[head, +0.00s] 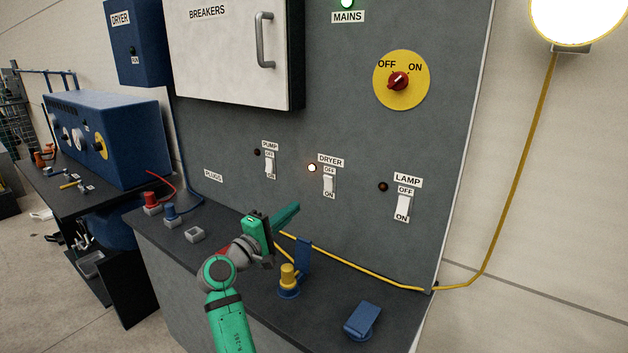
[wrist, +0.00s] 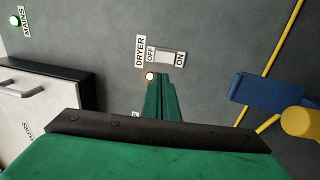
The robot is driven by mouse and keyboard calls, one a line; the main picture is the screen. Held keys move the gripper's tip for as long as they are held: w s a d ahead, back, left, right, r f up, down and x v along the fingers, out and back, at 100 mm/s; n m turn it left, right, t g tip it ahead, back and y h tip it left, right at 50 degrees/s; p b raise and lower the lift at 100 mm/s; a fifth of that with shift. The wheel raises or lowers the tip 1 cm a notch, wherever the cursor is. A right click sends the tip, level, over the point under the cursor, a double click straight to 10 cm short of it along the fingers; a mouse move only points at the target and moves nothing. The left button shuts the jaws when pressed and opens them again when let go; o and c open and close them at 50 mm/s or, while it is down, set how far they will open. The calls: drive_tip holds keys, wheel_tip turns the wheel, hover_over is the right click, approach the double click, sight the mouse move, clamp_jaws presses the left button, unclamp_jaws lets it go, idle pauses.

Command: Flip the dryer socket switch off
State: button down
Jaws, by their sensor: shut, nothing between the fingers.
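The dryer switch (head: 329,184) is a white rocker on the grey panel, with OFF above it and ON below. The small lamp (head: 312,168) beside it glows. In the wrist view the switch (wrist: 170,57) appears turned sideways, just beyond my fingertips, and the lit lamp (wrist: 150,76) shows at their left. My gripper (head: 297,207) is green, shut and empty, below and left of the switch in the head view. In the wrist view its closed fingers (wrist: 160,82) point at the panel near the switch. I cannot tell whether they touch the panel.
The pump switch (head: 270,165) is left of the dryer switch and the lamp switch (head: 404,205) is right; both have dark lamps. The breaker box (head: 230,50) juts out above.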

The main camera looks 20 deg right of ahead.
approach(326, 180)
drive_tip(key=x, duration=0.6)
drive_tip(key=shift+w+d, duration=0.1)
drive_tip(key=shift+d, duration=0.1)
idle(0.3)
